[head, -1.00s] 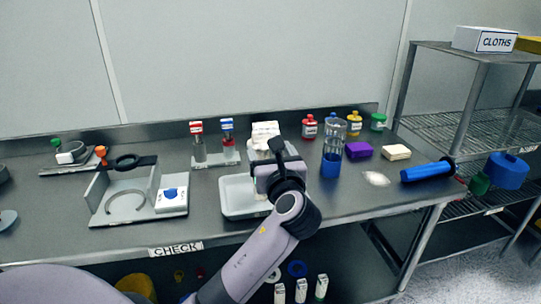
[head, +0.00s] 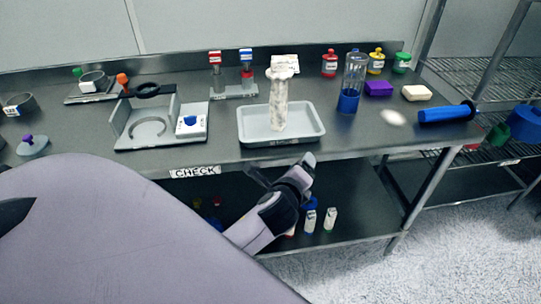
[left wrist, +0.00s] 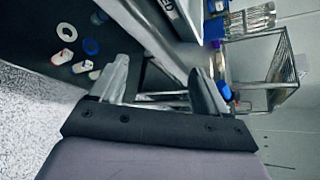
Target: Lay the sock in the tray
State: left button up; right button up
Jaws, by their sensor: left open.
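The white, speckled sock (head: 278,103) is in the pale grey tray (head: 252,137) on the bench. Its lower end is on the tray floor, and its wider upper end reaches past the tray's back rim. I cannot tell whether that end is raised or lies over the rim. My left gripper (head: 288,170) is in front of the bench edge, below the tray and apart from the sock. It is open and empty, with its two fingers spread in the left wrist view (left wrist: 160,88). My right gripper is not in view.
A clear cylinder with blue contents (head: 349,100) stands right of the tray. A grey stand (head: 128,132) is at left, with red- and blue-capped vials (head: 230,88) behind. A blue roller (head: 446,114) lies at right. Small bottles (head: 320,219) stand on the lower shelf.

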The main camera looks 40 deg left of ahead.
pick_arm(q)
jog(key=s+d+f+n+g+h, duration=0.1)
jog(key=s+d+f+n+h, duration=0.2)
jog(key=s+f+n, duration=0.4)
jog(key=s+d+f+n+g+h, duration=0.1)
jog(key=s+d+f+n+h, duration=0.3)
jog(key=s+f+n, duration=0.3)
jog(key=s+d+n, duration=0.1)
jog(key=s+n, duration=0.3)
jog(key=s, duration=0.2)
jog(key=shift+f, duration=0.25)
